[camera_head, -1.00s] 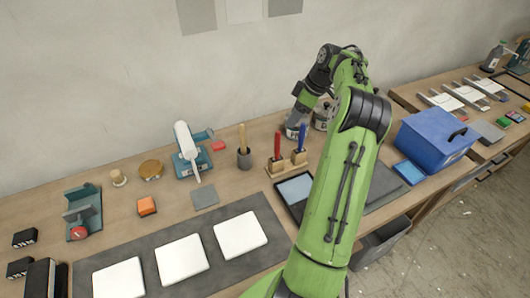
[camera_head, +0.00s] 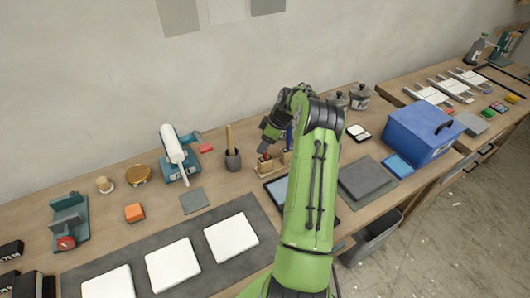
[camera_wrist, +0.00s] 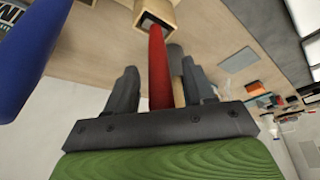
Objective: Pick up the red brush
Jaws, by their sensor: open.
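The red brush (camera_wrist: 158,65) stands with its handle toward the wrist camera and its far end in a wooden holder (camera_wrist: 170,10). My gripper (camera_wrist: 160,82) is open, with one finger on each side of the red handle. I cannot tell whether either finger touches it. In the head view my gripper (camera_head: 267,140) is over the holder (camera_head: 264,167), and only a little of the red brush (camera_head: 266,156) shows below it. The blue brush (camera_wrist: 30,45) is at the left in the wrist view, outside the fingers.
A dark cup (camera_head: 233,160) with a wooden-handled tool stands just left of the holder. Two lidded jars (camera_head: 360,97) stand behind to the right. A blue box (camera_head: 422,137) is farther right. White tiles (camera_head: 231,237) lie on a dark mat in front.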

